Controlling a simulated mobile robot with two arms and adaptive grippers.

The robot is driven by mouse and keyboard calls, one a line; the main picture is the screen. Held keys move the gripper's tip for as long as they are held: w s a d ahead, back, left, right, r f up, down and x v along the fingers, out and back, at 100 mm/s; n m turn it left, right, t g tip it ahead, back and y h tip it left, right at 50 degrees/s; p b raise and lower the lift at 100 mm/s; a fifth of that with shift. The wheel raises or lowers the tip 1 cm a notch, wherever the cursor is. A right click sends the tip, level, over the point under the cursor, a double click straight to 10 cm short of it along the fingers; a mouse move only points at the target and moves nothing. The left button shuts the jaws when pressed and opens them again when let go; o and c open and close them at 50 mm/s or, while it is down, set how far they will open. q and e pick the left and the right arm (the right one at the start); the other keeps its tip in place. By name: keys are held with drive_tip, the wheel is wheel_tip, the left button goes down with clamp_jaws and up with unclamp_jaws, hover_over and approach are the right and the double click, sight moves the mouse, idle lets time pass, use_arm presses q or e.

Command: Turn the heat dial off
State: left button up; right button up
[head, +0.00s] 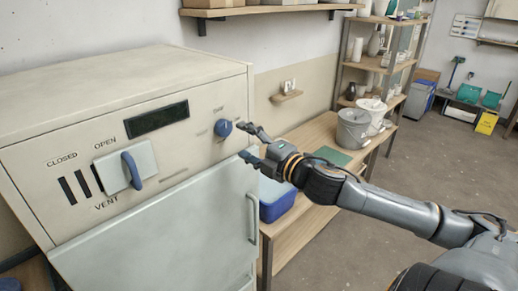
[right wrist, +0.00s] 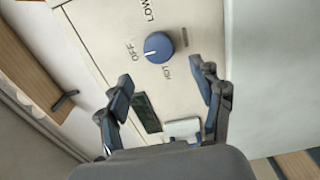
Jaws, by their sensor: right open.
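The heat dial (head: 223,127) is a round blue knob on the cream front panel of the kiln (head: 120,90), right of the dark display. In the right wrist view the dial (right wrist: 158,47) has OFF, LOW and HOT lettered around it. A short pale mark shows on its lower left part, near OFF; its exact setting is hard to tell. My right gripper (head: 243,141) is open and empty just right of the dial, its fingers pointing at the panel. In the right wrist view the dial lies beyond the fingertips (right wrist: 163,82), apart from both. My left gripper is out of view.
A vent slider with a blue handle (head: 132,170) is left on the panel. The kiln door (head: 160,230) is below, with a grey handle. A wooden bench (head: 310,215) at right holds buckets (head: 352,130); a blue bin (head: 278,204) is below my gripper.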

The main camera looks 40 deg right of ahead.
drive_tip(key=shift+s+d, duration=0.2)
drive_tip(key=shift+s, duration=1.9)
